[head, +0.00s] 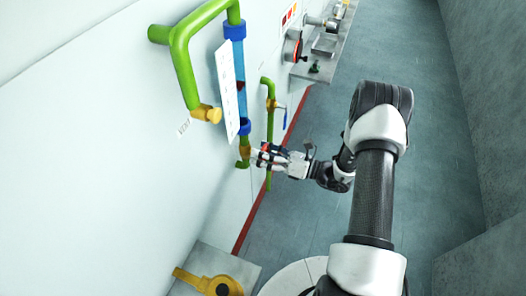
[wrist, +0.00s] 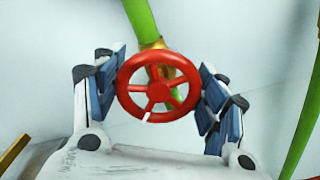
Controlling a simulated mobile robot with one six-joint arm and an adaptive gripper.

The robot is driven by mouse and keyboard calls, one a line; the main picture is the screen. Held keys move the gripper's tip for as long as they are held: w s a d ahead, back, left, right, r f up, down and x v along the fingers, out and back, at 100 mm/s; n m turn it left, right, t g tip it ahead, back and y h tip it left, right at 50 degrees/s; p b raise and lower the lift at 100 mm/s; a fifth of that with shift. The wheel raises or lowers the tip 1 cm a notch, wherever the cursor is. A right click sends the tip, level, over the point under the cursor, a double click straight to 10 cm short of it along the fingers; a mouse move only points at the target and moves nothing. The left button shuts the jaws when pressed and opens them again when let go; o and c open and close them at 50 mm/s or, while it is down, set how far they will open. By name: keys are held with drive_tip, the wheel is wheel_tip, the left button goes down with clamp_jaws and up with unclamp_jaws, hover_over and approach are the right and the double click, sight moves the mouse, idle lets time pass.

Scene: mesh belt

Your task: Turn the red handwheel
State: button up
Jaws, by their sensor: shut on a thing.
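The red handwheel (wrist: 158,91) sits in the middle of the wrist view, face-on, with several spokes and a small white mark at the bottom of its rim. Behind it are a brass-coloured valve body and a green pipe (wrist: 140,18). My gripper (wrist: 163,78) has one blue-padded finger on each side of the wheel and is shut on its rim. In the head view, my gripper (head: 268,157) reaches the wall at the lower end of a green and blue pipe. The wheel is mostly hidden there by the fingers.
A green pipe with a blue-handled valve (head: 281,108) runs close beside my gripper. A white gauge panel (head: 228,92) and a thick green pipe (head: 184,68) stand out from the wall above. A shelf (head: 325,65) holds fittings further along. A yellow part (head: 212,284) lies on a grey block below.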

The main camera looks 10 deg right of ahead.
drive_tip(key=m, duration=0.3)
drive_tip(key=m+p, duration=0.1)
drive_tip(key=m, duration=0.3)
drive_tip(key=shift+w+f, duration=0.1)
drive_tip(key=shift+f, duration=0.1)
idle(0.4)
drive_tip(key=o, duration=1.1)
drive_tip(key=v, duration=1.2)
drive_tip(key=shift+d, duration=0.1)
drive_tip(key=shift+r, duration=0.1)
